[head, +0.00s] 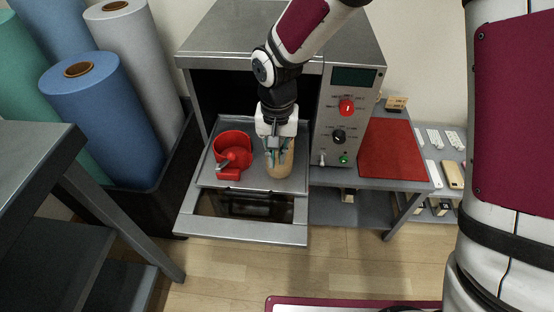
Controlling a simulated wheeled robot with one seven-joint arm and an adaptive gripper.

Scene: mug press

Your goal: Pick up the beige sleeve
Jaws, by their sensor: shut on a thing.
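The beige sleeve (281,166) stands on the pulled-out metal tray (262,184) of the press, at its right side. My gripper (277,152) reaches down from above and is shut on the sleeve's upper part. The fingers hide some of the sleeve's rim. I cannot tell whether the sleeve's base touches the tray.
A red round clamp (232,150) with a handle sits on the tray left of the sleeve. The press's control panel (344,120) stands close on the right, beside a red mat (394,150). A grey table (35,150) and several rolls are at left.

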